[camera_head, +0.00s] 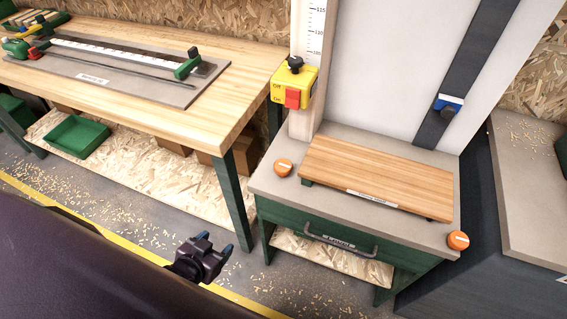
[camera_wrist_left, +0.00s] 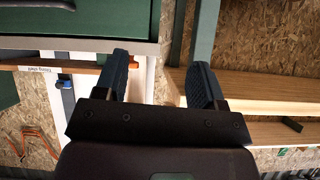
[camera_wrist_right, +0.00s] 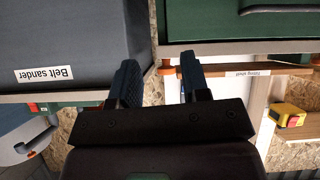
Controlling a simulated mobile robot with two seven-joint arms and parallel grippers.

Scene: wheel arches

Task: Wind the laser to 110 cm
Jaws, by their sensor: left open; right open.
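A pale upright scale (camera_head: 316,32) shows a 115 mark near the top of the head view; the marks below are too small to read surely. A yellow switch box (camera_head: 302,74) with a red Off/On switch and a black knob sits beside it. A dark slanted rail (camera_head: 470,60) carries a small blue and white block (camera_head: 448,104); I cannot tell whether this is the laser. My left gripper (camera_head: 216,243) is open and empty, low in front of the benches. My right gripper (camera_wrist_right: 160,75) is open and empty, seen only in its wrist view.
A wooden tilting shelf (camera_head: 375,177) stands on a grey-topped cabinet between orange knobs (camera_head: 283,167) (camera_head: 458,240). The cabinet has a drawer handle (camera_head: 340,240). A wooden workbench (camera_head: 130,105) stands left, a belt sander (camera_wrist_right: 65,50) right. The floor in front is clear but for shavings.

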